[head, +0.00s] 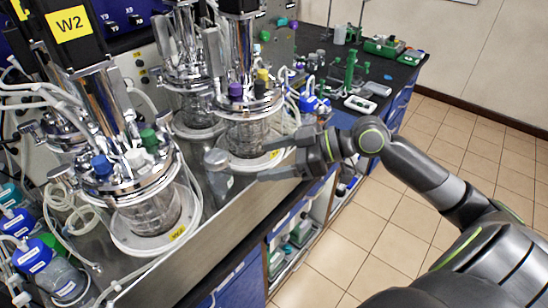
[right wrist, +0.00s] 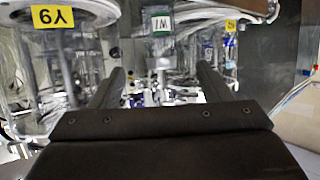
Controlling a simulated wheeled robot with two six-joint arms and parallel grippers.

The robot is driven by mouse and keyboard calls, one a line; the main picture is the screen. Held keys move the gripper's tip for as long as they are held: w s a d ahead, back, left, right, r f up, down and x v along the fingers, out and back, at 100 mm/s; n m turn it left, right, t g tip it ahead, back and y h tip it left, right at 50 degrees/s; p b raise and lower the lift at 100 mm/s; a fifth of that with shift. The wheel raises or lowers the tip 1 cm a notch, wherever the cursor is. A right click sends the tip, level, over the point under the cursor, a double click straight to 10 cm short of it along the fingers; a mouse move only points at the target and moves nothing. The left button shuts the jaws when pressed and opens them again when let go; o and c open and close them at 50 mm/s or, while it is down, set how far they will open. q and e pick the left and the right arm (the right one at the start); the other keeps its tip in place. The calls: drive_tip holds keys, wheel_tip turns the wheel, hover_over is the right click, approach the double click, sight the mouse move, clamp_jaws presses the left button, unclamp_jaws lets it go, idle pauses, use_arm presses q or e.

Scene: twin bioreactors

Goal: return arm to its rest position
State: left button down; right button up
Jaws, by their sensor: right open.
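My right arm (head: 420,175) reaches in from the lower right in the head view. Its gripper (head: 264,161) points left, beside the front of the right-hand bioreactor (head: 245,135). In the right wrist view its two fingers (right wrist: 161,88) stand wide apart, with nothing held between them. A small clear bottle with a grey cap (head: 218,172) stands just left of the fingertips, apart from them. The right wrist view shows a container with a W1 label (right wrist: 161,25) ahead between the fingers; I cannot tell whether it is the same bottle. My left gripper is not in view.
A second bioreactor (head: 150,210) stands at the left front, its black motor labelled W2. Tubing and blue-capped bottles (head: 50,270) crowd the left edge. Green lab equipment (head: 385,47) sits on the dark bench at the back. The tiled floor (head: 350,245) right of the bench is clear.

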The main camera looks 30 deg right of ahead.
drive_tip(key=s+f+m+h, duration=0.2)
drive_tip(key=s+f+h, duration=0.15)
drive_tip(key=f, duration=0.55)
drive_tip(key=s+f+m+h, duration=0.3)
drive_tip(key=s+f, duration=0.2)
drive_tip(key=f, duration=0.3)
drive_tip(key=s+d+f+m+g+h, duration=0.2)
drive_tip(key=s+d+f+m+h, duration=0.15)
drive_tip(key=s, duration=0.35)
drive_tip(key=s+d+f+m+g+h, duration=0.2)
drive_tip(key=s+f+m+h, duration=0.1)
drive_tip(key=s+f, duration=0.3)
wheel_tip(320, 180, down, 25)
drive_tip(key=s+d+g+b, duration=0.1)
drive_tip(key=s+d+g, duration=0.1)
drive_tip(key=s+a+f+y, duration=0.1)
drive_tip(key=s+f, duration=1.3)
drive_tip(key=f, duration=0.1)
drive_tip(key=shift+s+a+f+g+b, duration=0.15)
drive_tip(key=shift+s+a+g+b, duration=0.15)
drive_tip(key=shift+g+b, duration=0.1)
